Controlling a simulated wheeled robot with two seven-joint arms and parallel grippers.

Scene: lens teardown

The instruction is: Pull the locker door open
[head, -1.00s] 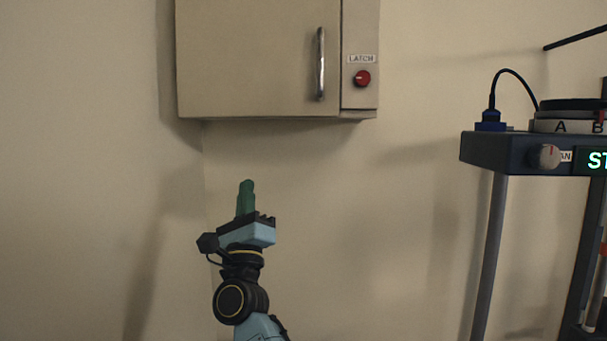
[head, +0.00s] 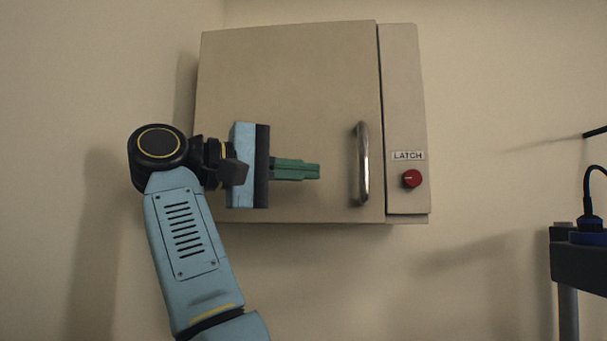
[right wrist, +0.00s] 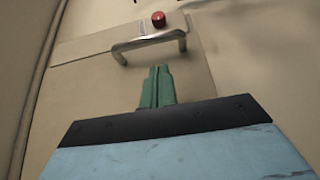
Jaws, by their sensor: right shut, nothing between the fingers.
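The beige locker door (head: 290,115) appears shut, with a dark seam beside the latch panel (head: 404,110). Its upright metal handle (head: 361,165) is near the door's right edge; it also shows in the right wrist view (right wrist: 148,43). The red latch knob (head: 411,179) sits right of the handle, under a LATCH label; the right wrist view shows it too (right wrist: 158,20). My right gripper (head: 318,171) is in front of the door, left of the handle, pointing right. Its green fingers (right wrist: 158,72) are shut, empty and apart from the handle. My left gripper is not in view.
A dark blue bench or stand (head: 578,262) with a cable on top is at the right edge. Bare wall (head: 480,80) lies between it and the locker. The space below the locker is clear.

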